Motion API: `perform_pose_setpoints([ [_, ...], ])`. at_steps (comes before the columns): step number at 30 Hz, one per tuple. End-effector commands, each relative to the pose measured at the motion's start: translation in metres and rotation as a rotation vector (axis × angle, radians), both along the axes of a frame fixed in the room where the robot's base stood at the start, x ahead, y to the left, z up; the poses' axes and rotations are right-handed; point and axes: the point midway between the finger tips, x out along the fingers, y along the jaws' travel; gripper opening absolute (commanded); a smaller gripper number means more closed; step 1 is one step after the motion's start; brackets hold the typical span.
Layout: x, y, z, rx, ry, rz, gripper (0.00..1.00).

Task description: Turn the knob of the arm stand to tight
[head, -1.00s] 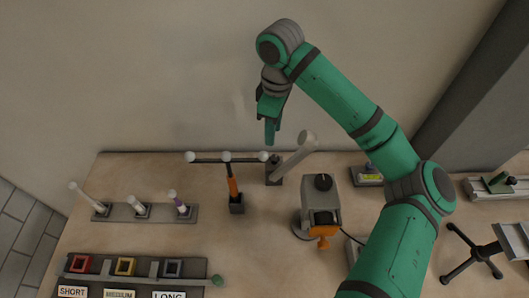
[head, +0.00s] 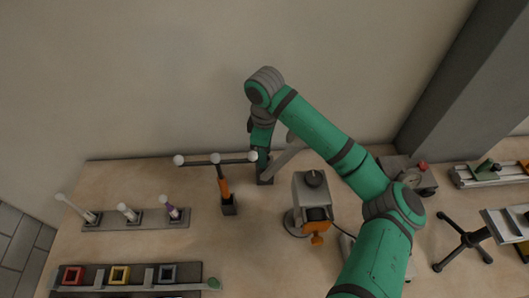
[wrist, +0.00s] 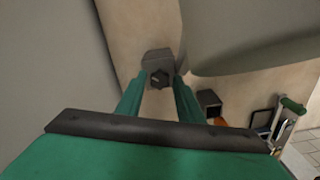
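The arm stand has a dark block base (head: 266,178) near the back of the table, with a pale grey arm (head: 287,156) leaning up to the right, partly hidden by my arm. In the wrist view its dark knob (wrist: 160,79) shows on the face of the grey block (wrist: 157,59). My gripper (head: 262,156) is low over the base and points down. In the wrist view my gripper (wrist: 161,85) is open, with one green finger on each side of the knob. I cannot tell whether the fingers touch it or how it is turned.
A grey device with a black top knob (head: 311,188) is to the right. In the wrist view a large grey form (wrist: 245,35) fills the upper right, close by.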

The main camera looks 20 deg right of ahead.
Motion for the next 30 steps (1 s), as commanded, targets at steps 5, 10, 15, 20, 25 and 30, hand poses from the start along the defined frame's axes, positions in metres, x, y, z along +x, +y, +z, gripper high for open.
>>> perform_pose_setpoints([
  [5,0.0000,-0.0001,-0.0011,0.000,0.000,0.000,0.34],
  [10,0.0001,-0.0001,-0.0009,0.001,-0.001,-0.001,0.17],
  [15,0.0000,0.0000,-0.0008,0.001,-0.001,-0.001,0.04],
  [20,0.0000,0.0002,-0.0007,0.001,-0.001,-0.016,0.04],
  [25,0.0003,0.0006,-0.0004,0.003,-0.001,-0.072,0.04],
  [30,0.0004,0.0006,-0.0004,0.002,-0.002,-0.183,0.04],
])
